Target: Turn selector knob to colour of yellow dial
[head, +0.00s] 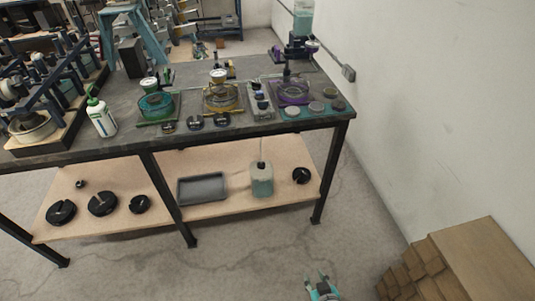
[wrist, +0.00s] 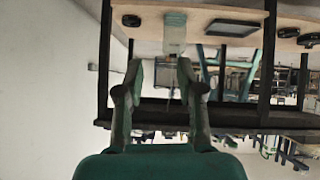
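A yellow-ringed dial (head: 222,98) sits on the workbench top, between a green dial (head: 157,105) on its left and a purple dial (head: 294,92) on its right. A narrow grey panel (head: 260,100) with small dark parts stands between the yellow and purple dials; it may carry the selector knob, but it is too small to tell. My gripper (head: 316,279) is low in front of the bench, far from the dials. In the wrist view its two fingers (wrist: 158,64) are spread apart and empty. The dials cannot be made out in the wrist view.
A white bottle (head: 101,118) stands on top. Floor before the bench is clear.

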